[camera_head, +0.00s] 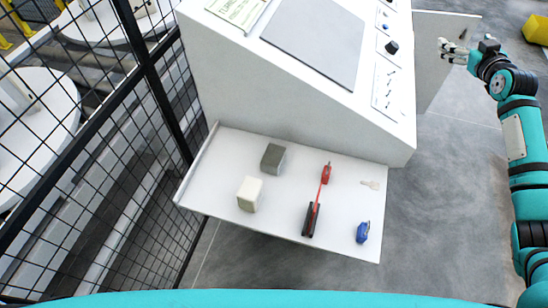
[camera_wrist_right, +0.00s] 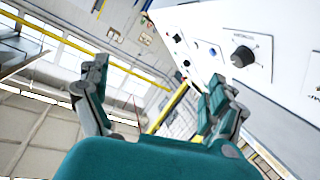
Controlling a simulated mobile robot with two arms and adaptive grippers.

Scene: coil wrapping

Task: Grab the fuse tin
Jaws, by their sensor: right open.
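Two small boxes stand on the white shelf (camera_head: 280,220) of the console: a grey-green box (camera_head: 272,158) and a cream box (camera_head: 249,193) just in front of it. Either could be the fuse tin; I cannot read a label on them. My right gripper (camera_head: 446,49) is at the upper right of the head view, beside the console and far from both boxes. It is open and empty. In the right wrist view its spread fingers (camera_wrist_right: 157,80) show nothing between them, and neither box is visible there. My left gripper is not in view.
A red and black tool (camera_head: 318,201), a pale key-like piece (camera_head: 371,185) and a blue padlock-like item (camera_head: 362,232) lie on the shelf's right half. The sloped console (camera_head: 320,110) rises behind the shelf. A black mesh fence (camera_head: 150,75) stands close on the left.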

